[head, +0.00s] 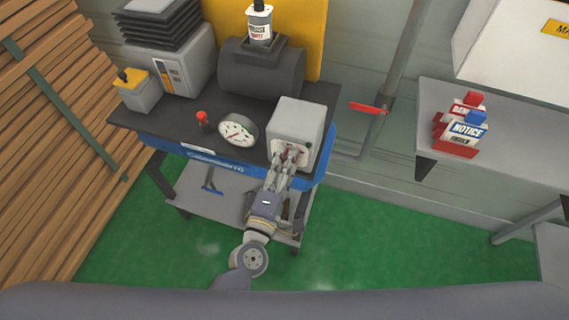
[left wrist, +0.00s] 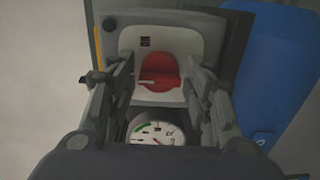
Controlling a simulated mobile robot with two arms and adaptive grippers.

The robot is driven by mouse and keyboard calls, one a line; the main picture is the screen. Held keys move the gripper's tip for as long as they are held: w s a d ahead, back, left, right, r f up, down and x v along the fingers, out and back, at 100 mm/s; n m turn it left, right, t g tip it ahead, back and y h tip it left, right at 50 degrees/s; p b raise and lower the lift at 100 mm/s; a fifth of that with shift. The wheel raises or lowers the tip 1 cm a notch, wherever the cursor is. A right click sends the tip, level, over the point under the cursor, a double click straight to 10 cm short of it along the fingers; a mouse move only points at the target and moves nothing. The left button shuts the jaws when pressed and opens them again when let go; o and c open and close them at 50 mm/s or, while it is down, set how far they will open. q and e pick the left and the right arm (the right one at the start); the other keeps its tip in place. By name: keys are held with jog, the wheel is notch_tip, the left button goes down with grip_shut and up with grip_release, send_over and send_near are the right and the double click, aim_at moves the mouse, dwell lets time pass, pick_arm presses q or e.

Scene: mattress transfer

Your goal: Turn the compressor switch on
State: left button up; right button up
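The compressor's switch is a red rotary knob (left wrist: 158,70) on a pale plate on the grey box (head: 300,118). In the left wrist view its light pointer line lies roughly level, toward the left, and small dark marks show above it. My left gripper (head: 288,158) is at the front of the box, with its fingers apart on either side of the knob in the left wrist view (left wrist: 160,82). I cannot tell whether they touch it. In the head view the gripper and the box hide the knob. My right gripper is not in view.
A round gauge (head: 237,131) sits left of the box and a small red knob (head: 202,118) farther left. A dark tank (head: 262,72) stands behind. A red lever (head: 369,108) is on the pipe to the right. Green floor (head: 390,230) is open.

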pick_arm(q)
jog(key=c, duration=0.6)
jog(key=shift+o, duration=0.2)
jog(key=shift+m+p, duration=3.2)
jog(key=shift+m, duration=2.7)
jog(key=shift+s+f, duration=0.1)
jog(key=o, duration=1.1)
jog(key=shift+c, duration=0.2)
